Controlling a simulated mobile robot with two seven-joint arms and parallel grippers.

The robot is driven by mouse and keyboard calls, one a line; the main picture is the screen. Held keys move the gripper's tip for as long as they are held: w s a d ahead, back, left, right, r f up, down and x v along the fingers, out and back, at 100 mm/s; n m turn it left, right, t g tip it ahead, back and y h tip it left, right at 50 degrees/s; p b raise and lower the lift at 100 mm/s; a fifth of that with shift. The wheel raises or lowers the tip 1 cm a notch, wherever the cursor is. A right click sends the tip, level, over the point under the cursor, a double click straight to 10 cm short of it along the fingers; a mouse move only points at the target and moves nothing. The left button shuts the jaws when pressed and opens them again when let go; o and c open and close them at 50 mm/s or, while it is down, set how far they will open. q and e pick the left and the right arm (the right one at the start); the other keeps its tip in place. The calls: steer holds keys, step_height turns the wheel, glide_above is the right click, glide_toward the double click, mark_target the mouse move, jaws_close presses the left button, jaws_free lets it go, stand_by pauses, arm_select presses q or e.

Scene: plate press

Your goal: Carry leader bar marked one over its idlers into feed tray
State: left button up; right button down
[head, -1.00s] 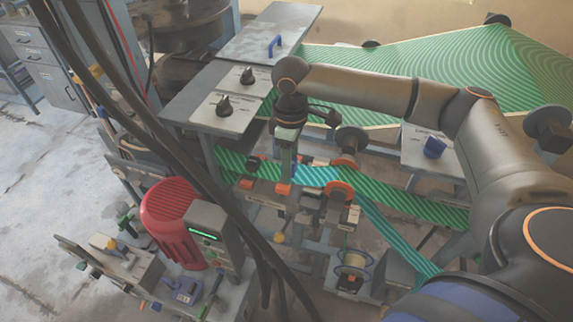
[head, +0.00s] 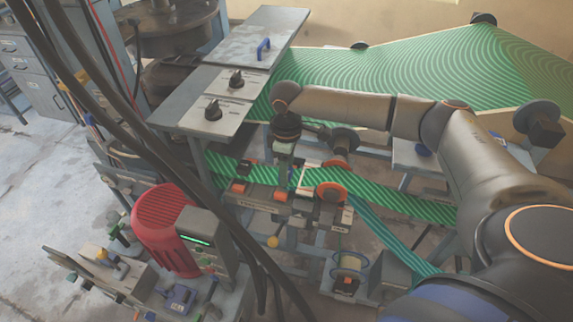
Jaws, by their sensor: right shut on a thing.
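My right gripper (head: 283,165) points down over the green striped web, between the grey bench and the orange-edged rollers. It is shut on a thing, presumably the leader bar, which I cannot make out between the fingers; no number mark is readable. A green striped web (head: 395,199) runs under the gripper from left to right. A teal web (head: 385,232) slopes down to the lower right from an orange-edged roller (head: 331,193). A second roller (head: 338,164) stands behind it. I cannot tell which part is the feed tray. My left gripper is not in view.
A grey bench with black knobs (head: 235,80) and a blue-handled plate (head: 263,49) stand behind left of the gripper. A wide green web (head: 400,75) spans the back. A red motor (head: 165,230) and hanging black cables (head: 180,158) are at the left and front.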

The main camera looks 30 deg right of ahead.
steer(key=shift+f, duration=0.25)
steer(key=shift+c, duration=1.7)
jaws_free()
step_height(320, 180, up, 13)
steer(key=shift+f, duration=0.2)
steer(key=shift+s, duration=0.1)
